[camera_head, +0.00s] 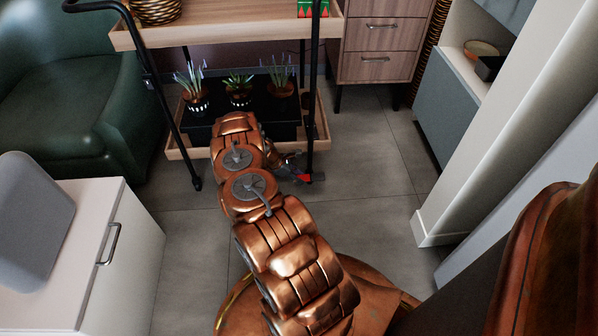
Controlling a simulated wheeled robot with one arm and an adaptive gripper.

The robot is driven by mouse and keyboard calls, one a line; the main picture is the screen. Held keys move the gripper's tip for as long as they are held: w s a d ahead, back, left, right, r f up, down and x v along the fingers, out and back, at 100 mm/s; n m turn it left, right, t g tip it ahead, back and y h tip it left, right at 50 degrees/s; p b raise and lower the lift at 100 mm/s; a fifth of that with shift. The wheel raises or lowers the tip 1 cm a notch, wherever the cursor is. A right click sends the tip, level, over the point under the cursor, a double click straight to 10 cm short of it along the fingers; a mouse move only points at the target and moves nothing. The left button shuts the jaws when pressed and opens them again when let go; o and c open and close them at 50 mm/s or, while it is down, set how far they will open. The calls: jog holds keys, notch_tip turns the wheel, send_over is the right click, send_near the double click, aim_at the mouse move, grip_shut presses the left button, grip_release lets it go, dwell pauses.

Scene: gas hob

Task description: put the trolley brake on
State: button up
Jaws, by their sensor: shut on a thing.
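The trolley (182,40) has two wooden shelves on a black metal frame and stands at the back centre. Its front right leg reaches the floor beside my gripper (298,173). My arm stretches forward and down, and my gripper is low at the foot of this leg. A small red piece, seemingly the brake (305,179), shows at the fingertips next to the leg's foot. My gripper is shut on it, though the fingers are small and partly hidden behind my arm.
Potted plants (238,86) stand on the trolley's lower shelf, and a basket (156,10) is on top. A green armchair (60,95) is at left, a white cabinet (135,250) at front left, and drawers (382,45) behind. Tiled floor (375,170) right of the trolley is clear.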

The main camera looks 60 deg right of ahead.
jog(key=shift+w+a+f+g+h+p, duration=0.1)
jog(key=shift+w+f+g+h+p, duration=0.05)
jog(key=shift+f+g+h+p, duration=0.3)
jog(key=shift+f+g, duration=0.1)
jog(key=shift+g, duration=0.25)
dwell(0.4)
jog(key=o, duration=1.1)
jog(key=shift+o, duration=0.2)
jog(key=v, duration=1.2)
jog(key=shift+a, duration=0.2)
jog(key=shift+h, duration=0.25)
